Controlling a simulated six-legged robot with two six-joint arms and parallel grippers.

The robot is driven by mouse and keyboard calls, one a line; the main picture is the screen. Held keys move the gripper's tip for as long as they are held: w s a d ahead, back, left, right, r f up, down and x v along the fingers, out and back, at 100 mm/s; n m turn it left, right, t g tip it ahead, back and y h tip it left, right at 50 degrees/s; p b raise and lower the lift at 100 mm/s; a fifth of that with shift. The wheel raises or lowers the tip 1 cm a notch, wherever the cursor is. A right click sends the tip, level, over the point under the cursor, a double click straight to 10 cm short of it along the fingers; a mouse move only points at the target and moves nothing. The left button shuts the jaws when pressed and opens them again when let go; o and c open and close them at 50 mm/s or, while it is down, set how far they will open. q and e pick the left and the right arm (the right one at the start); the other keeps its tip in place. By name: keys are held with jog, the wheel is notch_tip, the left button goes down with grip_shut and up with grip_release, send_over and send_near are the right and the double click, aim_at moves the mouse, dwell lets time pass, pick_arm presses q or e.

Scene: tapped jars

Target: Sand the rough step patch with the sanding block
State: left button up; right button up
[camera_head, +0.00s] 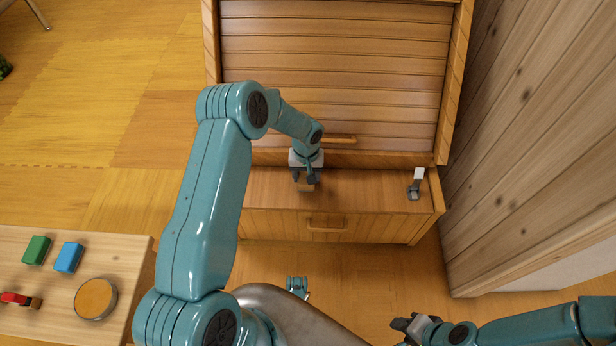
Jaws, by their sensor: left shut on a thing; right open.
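My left gripper (306,178) is over the left part of the wooden step (360,190). It is shut on a small tan block (306,188), seemingly the sanding block, held at or just above the step top; I cannot tell if they touch. No rough patch can be made out on the step; the gripper and block hide part of its top. My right gripper (402,324) is open and empty at the bottom of the view, over the floor in front of the step.
A slatted wooden shutter with a handle (340,139) rises behind the step. A small white and grey fitting (415,185) is at the step's right end. A plank wall (540,130) stands right. A low table (120,243) at left holds green, blue and red items and a round tub.

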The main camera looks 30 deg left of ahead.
pick_arm(q)
jog(key=shift+r+p, duration=0.85)
jog(key=shift+r, duration=1.35)
jog(key=shift+d, duration=0.1)
